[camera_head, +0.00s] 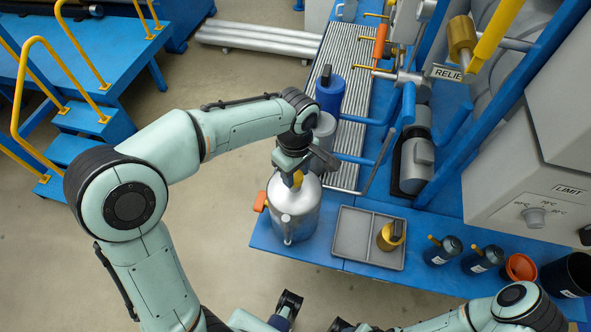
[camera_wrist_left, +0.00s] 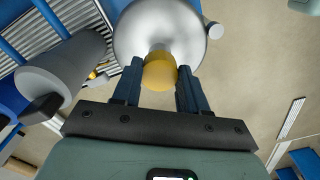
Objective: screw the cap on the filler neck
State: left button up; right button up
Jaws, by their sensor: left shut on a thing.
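A silver filler can (camera_head: 294,214) with a rounded top stands at the left edge of the blue bench. The yellow cap (camera_head: 297,179) is at the can's top, on or just over the filler neck. My left gripper (camera_wrist_left: 159,74) is shut on the cap (camera_wrist_left: 159,72), one blue finger on each side. In the left wrist view the silver can (camera_wrist_left: 160,22) lies just beyond the cap. A short pale part shows between cap and can, but I cannot tell whether the cap is seated. Parts of my right arm show at the bottom edge; its gripper's state is unclear.
A grey tray (camera_head: 353,253) holding a brass piece with a black handle (camera_head: 391,235) sits right of the can. A blue container (camera_head: 329,91) and a grey one (camera_head: 324,130) stand behind. Dark bottles (camera_head: 443,251) and an orange cup (camera_head: 519,268) stand at right.

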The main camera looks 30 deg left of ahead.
pick_arm(q)
jog(key=shift+f+b, duration=0.4)
jog(key=shift+f, duration=0.35)
dwell(1.1)
jog(key=shift+o, duration=0.9)
jog(key=c, duration=0.3)
jog(key=m+p, duration=0.1)
jog(key=m, duration=0.2)
jog(key=shift+m, duration=0.8)
jog(key=m+p, duration=0.1)
jog(key=m, duration=0.3)
jog(key=shift+a+m, duration=0.1)
jog(key=shift+m, duration=0.2)
